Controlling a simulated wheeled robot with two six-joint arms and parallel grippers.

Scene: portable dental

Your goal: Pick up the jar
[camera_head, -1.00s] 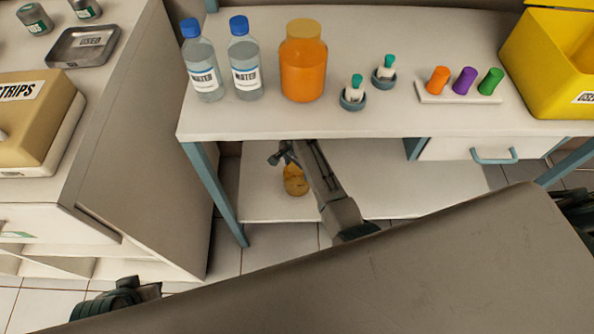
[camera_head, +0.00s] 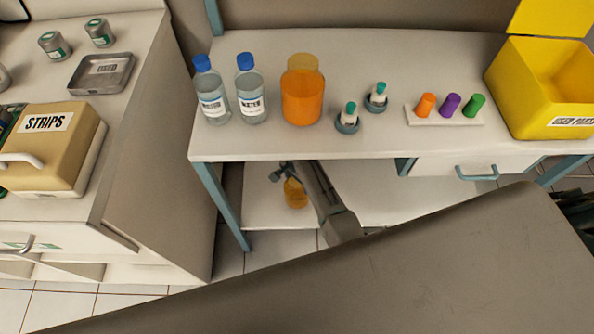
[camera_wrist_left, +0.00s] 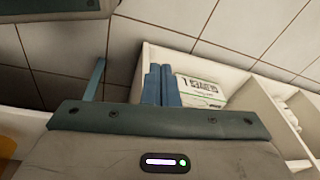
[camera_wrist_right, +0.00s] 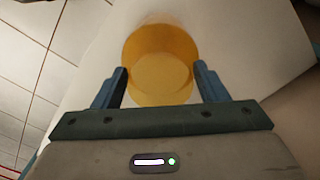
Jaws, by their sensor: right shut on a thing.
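An orange jar (camera_head: 295,193) is at the lower shelf of the bench, partly hidden by the tabletop and my right arm. My right gripper (camera_head: 284,172) is at its upper part. In the right wrist view the jar (camera_wrist_right: 160,65) sits between the two blue fingers, and the gripper is shut on it. Whether the jar touches the shelf I cannot tell. A larger orange jar (camera_head: 303,97) with a yellow lid stands upright on the tabletop. My left gripper (camera_wrist_left: 161,85) is out of the head view; its fingers are together and empty in the left wrist view.
The tabletop (camera_head: 420,60) above my right gripper holds two water bottles (camera_head: 230,95), small vials (camera_head: 348,118), a rack of coloured caps (camera_head: 450,108) and a yellow bin (camera_head: 545,95). A side cabinet (camera_head: 150,150) stands left. A grey surface (camera_head: 400,275) fills the foreground.

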